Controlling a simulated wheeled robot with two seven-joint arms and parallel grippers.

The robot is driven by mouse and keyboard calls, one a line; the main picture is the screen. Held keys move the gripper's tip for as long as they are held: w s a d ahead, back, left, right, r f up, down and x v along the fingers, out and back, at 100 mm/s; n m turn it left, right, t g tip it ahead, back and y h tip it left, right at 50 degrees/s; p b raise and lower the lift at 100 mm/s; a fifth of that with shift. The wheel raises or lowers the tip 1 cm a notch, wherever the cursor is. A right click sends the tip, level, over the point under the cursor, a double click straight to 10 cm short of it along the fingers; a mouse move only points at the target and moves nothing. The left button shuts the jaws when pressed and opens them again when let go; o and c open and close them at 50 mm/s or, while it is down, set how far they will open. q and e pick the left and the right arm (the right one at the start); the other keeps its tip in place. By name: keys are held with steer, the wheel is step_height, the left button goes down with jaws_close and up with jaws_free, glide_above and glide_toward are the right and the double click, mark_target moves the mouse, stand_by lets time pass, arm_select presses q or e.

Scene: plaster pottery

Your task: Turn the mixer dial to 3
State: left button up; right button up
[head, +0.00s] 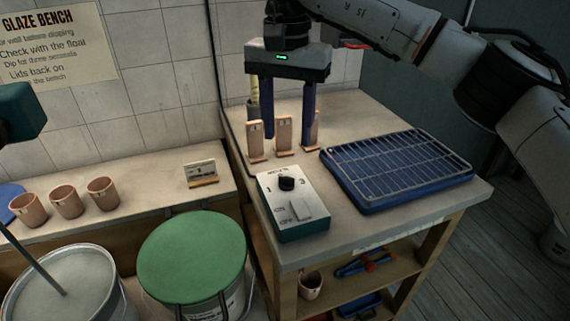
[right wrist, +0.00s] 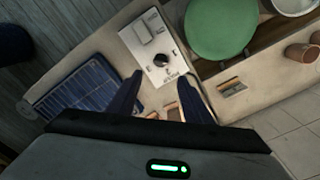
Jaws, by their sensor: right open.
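The mixer control box (head: 290,229) stands at the front left of the right-hand bench, with a pale top and dark green sides. Its black round dial (head: 287,184) sits between a printed 1 on the left and 3 on the right; I cannot tell where it points. A pale switch (head: 301,207) is below it. My right gripper (head: 289,141) is open and empty, pointing down above the bench behind the box, apart from the dial. In the right wrist view the dial (right wrist: 161,60) shows just beyond the gap between the fingers (right wrist: 158,79). My left gripper is not in view.
Small upright tiles (head: 284,136) stand behind the box, close to my right fingers. A blue tray with a wire rack (head: 400,168) lies to the right. A green-lidded bucket (head: 192,257) and an open bucket (head: 68,285) stand left. Several clay cups (head: 66,202) line the back ledge.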

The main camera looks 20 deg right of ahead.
mark_target(287, 177)
step_height(287, 177, down, 10)
steer(key=shift+r, duration=0.15)
stand_by(0.3)
steer(key=c, duration=1.1)
steer(key=shift+o, duration=0.2)
